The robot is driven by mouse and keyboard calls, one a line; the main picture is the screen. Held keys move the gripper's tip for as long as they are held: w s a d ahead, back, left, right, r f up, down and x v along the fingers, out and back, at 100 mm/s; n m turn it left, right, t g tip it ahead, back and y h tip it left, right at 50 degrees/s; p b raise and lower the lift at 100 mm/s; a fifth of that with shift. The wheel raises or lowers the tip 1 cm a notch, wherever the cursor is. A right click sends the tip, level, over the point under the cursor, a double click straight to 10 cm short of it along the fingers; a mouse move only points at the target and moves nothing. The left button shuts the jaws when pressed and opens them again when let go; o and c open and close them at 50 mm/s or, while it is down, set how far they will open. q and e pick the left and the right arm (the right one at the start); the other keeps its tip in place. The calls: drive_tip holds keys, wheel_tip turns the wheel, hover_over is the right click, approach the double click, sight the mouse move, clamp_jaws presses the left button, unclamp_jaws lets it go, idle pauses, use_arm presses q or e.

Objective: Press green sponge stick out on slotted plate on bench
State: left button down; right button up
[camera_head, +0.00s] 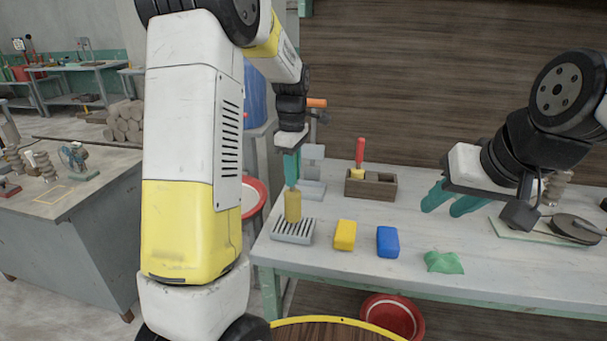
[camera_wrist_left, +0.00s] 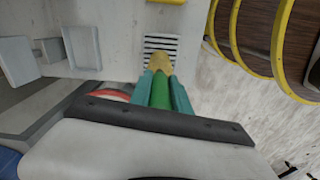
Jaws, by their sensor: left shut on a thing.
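The green sponge stick has a green handle (camera_wrist_left: 161,92) and a yellowish sponge head (camera_head: 293,207). My left gripper (camera_head: 291,168) is shut on the handle and holds the stick about upright, head down. The slotted plate (camera_head: 283,238), pale grey with dark slots, lies at the bench's near left. The head is right over the plate and appears to touch it; the exact contact is hard to tell. In the left wrist view the sponge head (camera_wrist_left: 160,62) overlaps the near end of the slots (camera_wrist_left: 160,42). My right gripper (camera_head: 450,203) is open and empty above the bench.
On the bench (camera_head: 330,275) are a yellow block (camera_head: 345,235), a blue block (camera_head: 388,242) and a crumpled green piece (camera_head: 443,262). A wooden box (camera_head: 371,190) with a red-handled tool (camera_head: 360,152) stands behind. A board with a dark round object (camera_head: 575,228) lies far right.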

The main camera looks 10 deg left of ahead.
sight(294, 191)
use_arm(q)
drive_tip(key=shift+r, duration=2.4)
drive_tip(key=shift+d, duration=0.15)
